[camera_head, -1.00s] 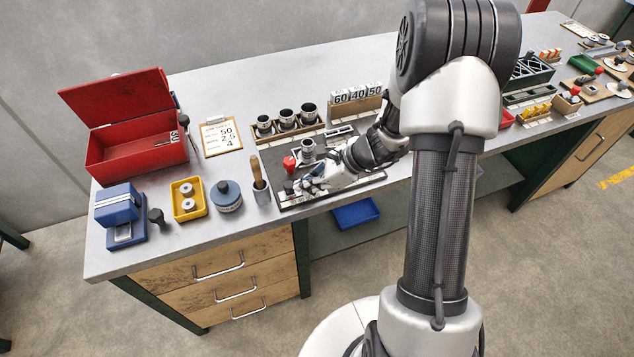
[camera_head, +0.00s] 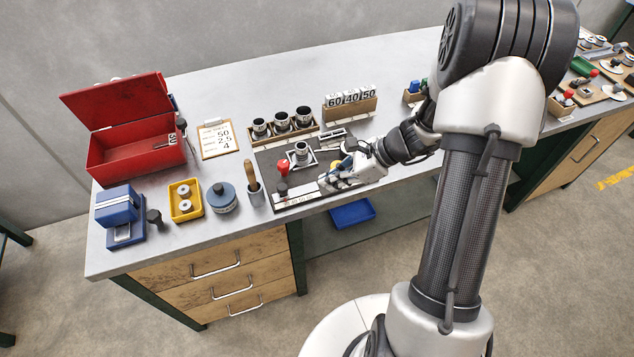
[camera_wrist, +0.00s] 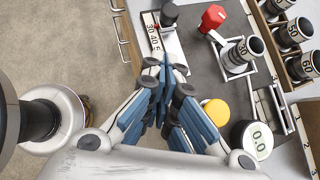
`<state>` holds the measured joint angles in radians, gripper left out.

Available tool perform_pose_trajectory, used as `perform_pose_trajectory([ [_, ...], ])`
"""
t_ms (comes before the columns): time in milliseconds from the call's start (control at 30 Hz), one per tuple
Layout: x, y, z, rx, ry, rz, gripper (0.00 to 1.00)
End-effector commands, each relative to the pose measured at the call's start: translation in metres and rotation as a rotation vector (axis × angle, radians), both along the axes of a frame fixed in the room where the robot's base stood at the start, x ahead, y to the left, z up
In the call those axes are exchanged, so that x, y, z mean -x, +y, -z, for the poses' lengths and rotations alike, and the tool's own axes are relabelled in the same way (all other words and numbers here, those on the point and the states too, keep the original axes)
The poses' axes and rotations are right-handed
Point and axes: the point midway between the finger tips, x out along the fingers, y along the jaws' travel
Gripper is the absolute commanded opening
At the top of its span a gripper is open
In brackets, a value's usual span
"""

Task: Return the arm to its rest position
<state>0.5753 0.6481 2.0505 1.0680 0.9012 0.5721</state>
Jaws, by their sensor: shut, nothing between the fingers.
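My gripper (camera_head: 328,184) is shut and empty, low over the front part of the dark fixture board (camera_head: 266,163) on the bench. In the wrist view my gripper (camera_wrist: 165,75) shows its blue-padded fingers drawn together, with a numbered strip (camera_wrist: 153,32) beyond the tips. My arm reaches in from the right in the head view. A red knob (camera_wrist: 212,17) and a cup marked 30 (camera_wrist: 243,50) stand on the board. A yellow button (camera_wrist: 216,112) and a round dial reading 0 (camera_wrist: 252,139) lie close to the right of the fingers.
A rack of cups (camera_head: 283,125) and number blocks (camera_head: 350,100) stand behind the board. A wooden-handled tool in a holder (camera_head: 253,180), a blue-grey round pot (camera_head: 222,196), a yellow tray (camera_head: 186,201) and an open red box (camera_head: 133,150) stand to the left. The bench's back strip is clear.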

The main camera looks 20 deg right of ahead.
Motion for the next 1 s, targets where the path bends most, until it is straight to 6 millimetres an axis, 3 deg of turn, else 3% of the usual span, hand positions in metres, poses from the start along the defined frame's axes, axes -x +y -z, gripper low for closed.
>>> perform_pose_trajectory([
  [33, 0.002, -0.007, -0.01, 0.002, -0.002, 0.004, 0.0],
  [233, 0.01, -0.02, -0.023, 0.001, 0.0, 0.002, 0.0],
  [600, 0.012, -0.017, -0.034, 0.024, -0.019, -0.039, 0.0],
  [767, 0.027, 0.011, -0.075, 0.144, -0.11, -0.254, 0.0],
  [1000, 0.082, 0.06, -0.148, 0.428, -0.314, -0.748, 0.0],
])
